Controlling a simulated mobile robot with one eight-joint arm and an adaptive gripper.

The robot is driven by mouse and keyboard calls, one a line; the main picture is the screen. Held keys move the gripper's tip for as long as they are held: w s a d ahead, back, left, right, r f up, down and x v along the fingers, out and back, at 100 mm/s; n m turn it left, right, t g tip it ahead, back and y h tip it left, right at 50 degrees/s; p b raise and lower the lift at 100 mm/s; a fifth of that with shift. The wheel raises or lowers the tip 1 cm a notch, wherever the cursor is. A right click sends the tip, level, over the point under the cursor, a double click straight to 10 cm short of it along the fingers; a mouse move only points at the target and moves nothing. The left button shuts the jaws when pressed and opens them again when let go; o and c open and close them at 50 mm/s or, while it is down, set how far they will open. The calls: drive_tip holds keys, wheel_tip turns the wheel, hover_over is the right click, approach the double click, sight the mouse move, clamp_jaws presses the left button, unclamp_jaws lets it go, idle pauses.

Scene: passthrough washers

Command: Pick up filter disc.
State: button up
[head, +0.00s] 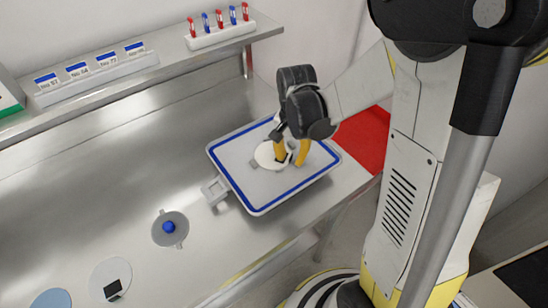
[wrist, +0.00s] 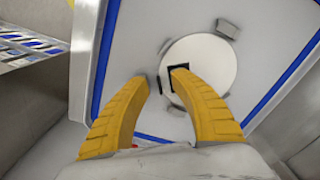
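A round cream-white disc (head: 263,154), which I take for the filter disc, lies flat in the blue-edged tray (head: 231,181). In the wrist view the disc (wrist: 208,52) has a small black square near its left side, and grey blocks sit around its rim. My gripper (head: 290,158) is over the tray with its yellow fingers pointing down. The wrist view shows the fingers of my gripper (wrist: 161,80) apart with nothing between them. The right fingertip overlaps the black square and hides part of the disc; the left fingertip is off the disc's left side. I cannot tell whether they touch.
A grey round holder with a blue knob (head: 168,228) stands on the steel bench left of the tray. Another white disc (head: 109,279) with a black square and a blue disc (head: 52,299) lie at lower left. A shelf (head: 165,72) runs along the back.

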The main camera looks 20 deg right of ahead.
clamp_jaws()
drive_tip(key=shift+r, duration=0.1)
drive_tip(key=shift+r, duration=0.2)
wheel_tip(320, 180, up, 4)
drive_tip(key=shift+r+p, duration=0.1)
drive_tip(key=shift+p, duration=1.05)
drive_tip(key=s+d+r+p, duration=0.3)
drive_tip(key=s+d+r, duration=0.3)
drive_tip(key=d, duration=0.3)
drive_tip(key=shift+s+d, duration=0.25)
drive_tip(key=shift+s, duration=0.2)
